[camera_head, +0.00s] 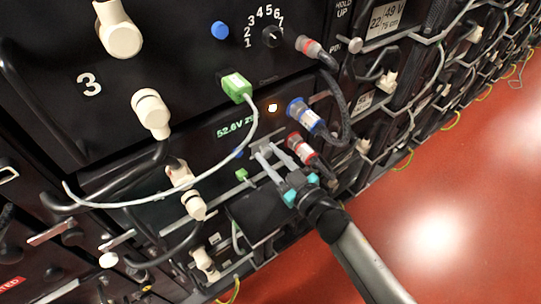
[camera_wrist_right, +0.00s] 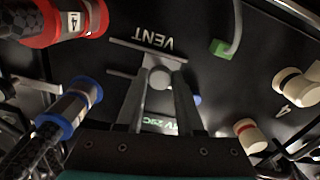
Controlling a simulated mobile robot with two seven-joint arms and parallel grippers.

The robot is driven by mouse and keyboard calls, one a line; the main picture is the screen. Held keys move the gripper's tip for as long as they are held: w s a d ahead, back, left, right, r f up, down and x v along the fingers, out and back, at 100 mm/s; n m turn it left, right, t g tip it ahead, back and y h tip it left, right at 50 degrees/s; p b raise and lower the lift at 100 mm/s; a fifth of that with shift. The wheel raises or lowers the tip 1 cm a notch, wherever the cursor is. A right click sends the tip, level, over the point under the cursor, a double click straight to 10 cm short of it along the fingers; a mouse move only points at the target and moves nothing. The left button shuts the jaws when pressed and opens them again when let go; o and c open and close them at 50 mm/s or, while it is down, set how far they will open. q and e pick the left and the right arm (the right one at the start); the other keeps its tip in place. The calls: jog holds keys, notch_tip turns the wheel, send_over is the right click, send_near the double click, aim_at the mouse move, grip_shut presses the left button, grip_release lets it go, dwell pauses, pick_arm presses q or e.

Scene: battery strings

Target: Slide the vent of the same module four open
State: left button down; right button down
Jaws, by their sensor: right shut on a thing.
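The vent of module four shows in the right wrist view as a grey slide bar (camera_wrist_right: 185,53) beside the upside-down word VENT (camera_wrist_right: 153,36), with a round pale knob (camera_wrist_right: 160,78). My right gripper (camera_wrist_right: 160,88) has its two fingers on either side of this knob and is shut on it. In the head view my right gripper (camera_head: 266,153) reaches in from the lower right to module four's black front. There the fingers hide most of the vent. The number 4 (camera_wrist_right: 283,111) shows in the wrist view. My left gripper is not in view.
A blue connector (camera_head: 305,115) and a red connector (camera_head: 301,147) with black cables stand close beside the right gripper. A white cable (camera_head: 160,199) loops across the front from a green plug (camera_head: 237,87). The red floor (camera_head: 450,180) is open at right.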

aim_at(275, 138)
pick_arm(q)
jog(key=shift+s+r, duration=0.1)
pick_arm(e)
jog(key=shift+w+d, duration=0.65)
jog(key=shift+d, duration=0.3)
jog(key=shift+w+d, duration=0.65)
jog(key=shift+d, duration=0.3)
jog(key=c, duration=0.6)
grip_release()
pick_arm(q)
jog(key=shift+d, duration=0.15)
pick_arm(e)
jog(key=shift+o, duration=0.4)
jog(key=shift+s, duration=0.1)
jog(key=shift+s+d+p, duration=0.2)
jog(key=shift+s+p, duration=0.1)
jog(key=shift+p, duration=0.05)
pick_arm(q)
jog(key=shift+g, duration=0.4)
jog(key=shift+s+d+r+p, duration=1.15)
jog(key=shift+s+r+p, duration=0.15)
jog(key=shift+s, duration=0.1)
pick_arm(e)
jog(key=v, duration=1.4)
